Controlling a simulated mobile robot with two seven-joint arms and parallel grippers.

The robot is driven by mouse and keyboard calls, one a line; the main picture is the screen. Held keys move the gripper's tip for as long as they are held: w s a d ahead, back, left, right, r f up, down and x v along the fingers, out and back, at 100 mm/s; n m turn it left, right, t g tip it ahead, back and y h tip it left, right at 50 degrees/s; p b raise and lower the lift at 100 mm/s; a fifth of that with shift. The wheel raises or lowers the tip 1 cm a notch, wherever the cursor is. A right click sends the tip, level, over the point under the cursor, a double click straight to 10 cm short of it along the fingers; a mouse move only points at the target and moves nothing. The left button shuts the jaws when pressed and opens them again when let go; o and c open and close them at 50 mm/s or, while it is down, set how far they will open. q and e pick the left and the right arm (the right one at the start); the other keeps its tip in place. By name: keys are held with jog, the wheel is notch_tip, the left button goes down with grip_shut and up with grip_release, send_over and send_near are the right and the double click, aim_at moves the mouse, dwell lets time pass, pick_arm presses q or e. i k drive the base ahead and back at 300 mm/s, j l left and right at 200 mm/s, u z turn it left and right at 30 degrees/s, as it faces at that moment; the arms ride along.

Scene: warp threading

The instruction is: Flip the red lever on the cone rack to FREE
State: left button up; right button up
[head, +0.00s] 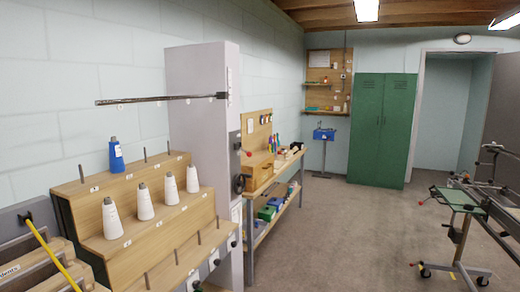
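A small red knob (249,154), which looks like the end of a lever, shows by a dark plate (235,147) on the side of the tall pale cabinet behind the rack. It is too small to tell its position or read any marking. Neither of my grippers is in view.
A dark rod (160,99) sticks out leftward from the cabinet (197,115) above the rack. A wooden workbench (276,180) stands beyond it. Green lockers (382,130) stand at the back. A wheeled metal frame (460,225) is at the right. The middle floor (340,240) is clear.

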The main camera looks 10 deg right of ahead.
aim_at(249, 154)
jog(key=i+l, duration=0.35)
jog(key=i, duration=0.3)
jog(key=i+l+u, duration=0.1)
jog(key=i+l, duration=0.2)
jog(key=i, duration=0.35)
jog(key=i+l, duration=0.4)
jog(key=i, duration=0.2)
jog(key=i+l+u, duration=0.1)
jog(key=i+l, duration=0.25)
jog(key=i, duration=0.3)
jog(key=i+l, duration=0.45)
jog(key=i, duration=0.15)
jog(key=i+j+u, duration=0.05)
